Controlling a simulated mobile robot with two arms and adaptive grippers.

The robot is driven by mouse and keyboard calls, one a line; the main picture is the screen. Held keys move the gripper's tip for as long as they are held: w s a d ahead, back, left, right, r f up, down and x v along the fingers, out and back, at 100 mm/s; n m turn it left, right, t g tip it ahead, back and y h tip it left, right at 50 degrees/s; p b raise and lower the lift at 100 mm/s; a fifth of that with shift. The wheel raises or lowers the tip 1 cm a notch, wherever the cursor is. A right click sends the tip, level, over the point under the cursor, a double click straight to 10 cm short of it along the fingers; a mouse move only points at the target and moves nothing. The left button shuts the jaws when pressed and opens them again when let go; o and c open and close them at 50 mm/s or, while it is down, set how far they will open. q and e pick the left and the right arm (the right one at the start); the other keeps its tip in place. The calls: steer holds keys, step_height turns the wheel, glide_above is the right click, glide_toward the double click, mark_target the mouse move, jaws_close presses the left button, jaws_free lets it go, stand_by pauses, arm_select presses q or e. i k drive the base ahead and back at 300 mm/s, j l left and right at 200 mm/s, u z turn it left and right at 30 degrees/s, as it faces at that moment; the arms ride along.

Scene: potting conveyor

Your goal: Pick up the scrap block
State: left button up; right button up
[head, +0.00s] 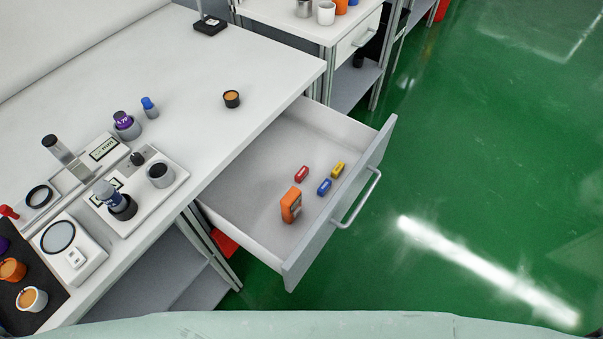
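I cannot tell for sure which thing is the scrap block. An open drawer (250,213) holds an orange block-like item (291,205) with a greyish side face, standing near the drawer's front. Beside it lie a small red block (302,173), a blue block (324,187) and a yellow block (338,169), each with a pale mark and apart from the others. Neither of my grippers shows in the head view.
The drawer's front panel and handle (358,203) jut over the green floor (460,170). On the white bench (190,60) stand a small dark cup (231,99), a purple-topped container (126,125), a blue-capped bottle (149,107) and instruments at left. Open floor lies right.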

mark_target(300, 176)
steer(key=i+l+u, duration=0.1)
steer(key=l+u, duration=0.25)
steer(key=l, duration=0.65)
steer(key=l+u, duration=0.35)
steer(key=l, duration=0.6)
